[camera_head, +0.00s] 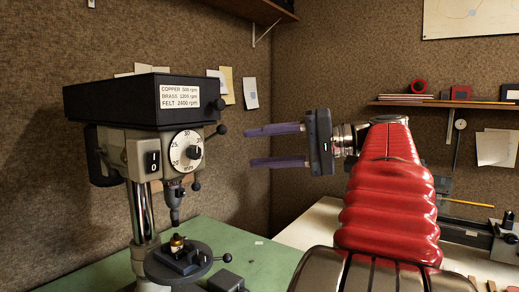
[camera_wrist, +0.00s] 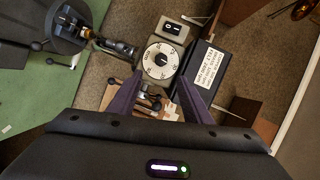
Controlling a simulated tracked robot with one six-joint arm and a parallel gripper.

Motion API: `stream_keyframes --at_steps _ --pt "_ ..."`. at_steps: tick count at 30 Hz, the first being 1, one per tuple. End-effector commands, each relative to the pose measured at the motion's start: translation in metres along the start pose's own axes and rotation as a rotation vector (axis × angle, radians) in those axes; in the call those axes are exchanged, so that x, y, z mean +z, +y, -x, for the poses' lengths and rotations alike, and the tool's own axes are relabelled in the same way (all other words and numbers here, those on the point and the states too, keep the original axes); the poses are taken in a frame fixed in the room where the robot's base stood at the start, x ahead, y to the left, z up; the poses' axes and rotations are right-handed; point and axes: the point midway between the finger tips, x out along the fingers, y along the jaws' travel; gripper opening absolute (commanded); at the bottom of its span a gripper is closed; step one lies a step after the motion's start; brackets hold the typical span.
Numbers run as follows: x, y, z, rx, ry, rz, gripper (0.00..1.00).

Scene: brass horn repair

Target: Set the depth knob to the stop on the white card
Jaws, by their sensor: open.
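The depth dial (camera_head: 179,163) is a white round face with numbers and "mm" on the front of a drill press. Its black depth knob (camera_head: 194,152) sits at the centre and also shows in the wrist view (camera_wrist: 161,60). The pointer's exact reading is too small to tell. A white card (camera_head: 180,97) on the black drill head lists copper, brass and felt speeds in rpm; I see no depth on it. My gripper (camera_head: 250,147) is open and empty, right of the dial and apart from it, fingers pointing towards it. In the wrist view the dial lies just beyond the fingertips (camera_wrist: 159,77).
Black lever balls (camera_head: 222,130) stick out beside the dial. Below are the chuck (camera_head: 175,205) and a round table (camera_head: 160,262) bearing a small brass piece. Other notes (camera_head: 250,93) are pinned on the back wall. The air between my fingers and the dial looks clear.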

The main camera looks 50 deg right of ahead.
Motion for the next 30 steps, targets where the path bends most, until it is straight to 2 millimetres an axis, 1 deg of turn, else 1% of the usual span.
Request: stream_keyframes --at_steps 5,8,11,14,15,17,18,20,21,25,30 --pt "0.004 0.003 -0.007 0.010 -0.009 -0.006 0.45" --pt "0.011 0.009 -0.021 0.035 -0.026 -0.018 0.45" --pt "0.027 0.021 -0.045 0.081 -0.058 -0.036 0.45" --pt "0.049 0.038 -0.073 0.147 -0.098 -0.054 0.45" --pt "0.060 0.046 -0.084 0.178 -0.116 -0.058 0.45" --pt "0.077 0.058 -0.100 0.224 -0.144 -0.063 0.45" --pt "0.089 0.067 -0.109 0.255 -0.162 -0.064 0.45" --pt "0.107 0.079 -0.123 0.303 -0.191 -0.062 0.45" --pt "0.120 0.088 -0.130 0.335 -0.210 -0.058 0.45" --pt "0.162 0.116 -0.151 0.439 -0.274 -0.033 0.45" --pt "0.217 0.153 -0.166 0.571 -0.357 0.029 0.45"
